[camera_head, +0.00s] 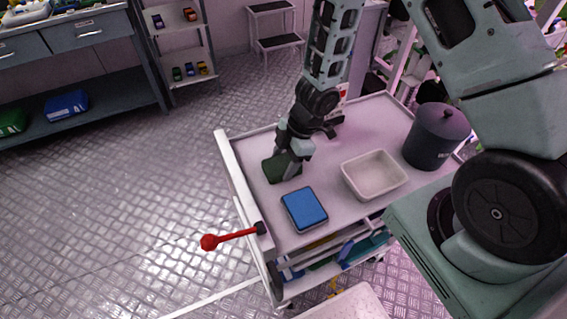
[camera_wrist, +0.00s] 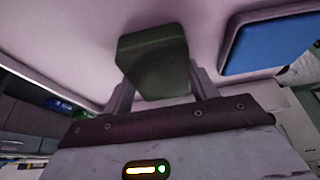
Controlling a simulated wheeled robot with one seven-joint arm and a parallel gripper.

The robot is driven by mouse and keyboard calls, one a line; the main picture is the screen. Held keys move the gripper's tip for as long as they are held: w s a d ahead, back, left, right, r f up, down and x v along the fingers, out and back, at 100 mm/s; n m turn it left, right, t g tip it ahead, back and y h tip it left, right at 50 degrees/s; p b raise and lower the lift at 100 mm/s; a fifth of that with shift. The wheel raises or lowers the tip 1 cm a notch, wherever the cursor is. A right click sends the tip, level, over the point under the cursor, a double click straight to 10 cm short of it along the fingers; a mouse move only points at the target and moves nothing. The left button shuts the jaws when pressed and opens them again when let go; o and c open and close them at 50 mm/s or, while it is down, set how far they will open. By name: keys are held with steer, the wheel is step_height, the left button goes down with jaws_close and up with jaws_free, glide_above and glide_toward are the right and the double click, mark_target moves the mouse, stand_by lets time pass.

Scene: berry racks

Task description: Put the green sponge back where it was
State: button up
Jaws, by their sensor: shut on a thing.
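The dark green sponge (camera_head: 279,169) is at the left part of the grey cart's top (camera_head: 302,227), behind the blue pad. My gripper (camera_head: 290,163) points down and is shut on the sponge. In the wrist view the sponge (camera_wrist: 153,62) sits between the two fingers (camera_wrist: 158,88). The sponge looks low, at or close to the cart top; I cannot tell whether it touches. Part of it is hidden behind my gripper in the head view.
A blue pad (camera_head: 304,208) lies in front of the sponge; it also shows in the wrist view (camera_wrist: 268,43). A white bin (camera_head: 373,191) and a dark lidded pot (camera_head: 436,137) stand to the right. A red-knobbed lever (camera_head: 210,242) sticks out at the cart's left end.

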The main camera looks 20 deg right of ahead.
steer(key=shift+f, duration=0.2)
steer(key=o, duration=0.9)
steer(key=shift+r, duration=0.1)
